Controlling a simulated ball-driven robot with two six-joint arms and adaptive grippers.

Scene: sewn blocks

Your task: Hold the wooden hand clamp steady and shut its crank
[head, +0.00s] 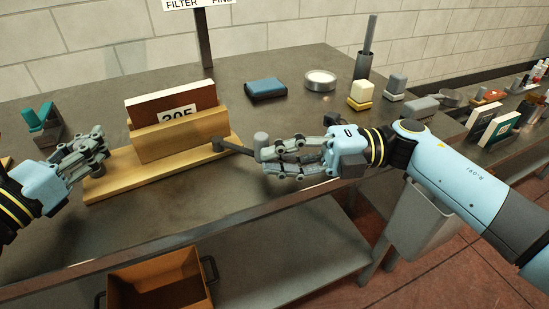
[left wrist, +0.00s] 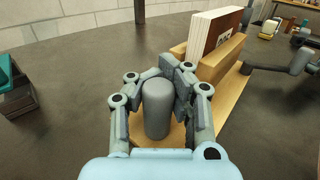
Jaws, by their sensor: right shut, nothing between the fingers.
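The wooden hand clamp (head: 180,142) lies on the dark table, with a brown-covered block with pale pages and a "205" label (head: 175,108) standing in it. Its crank (head: 235,148) sticks out to the right from a grey pivot and ends in an upright grey knob (head: 261,138); it also shows in the left wrist view (left wrist: 262,68). My left gripper (head: 98,145) is at the base's left end, its fingers closed around an upright grey post (left wrist: 157,108). My right gripper (head: 268,155) is shut and empty beside the crank knob; whether it touches is unclear.
A teal-topped item (head: 40,118) is at the far left. An open wooden box (head: 160,280) sits below the table's front edge.

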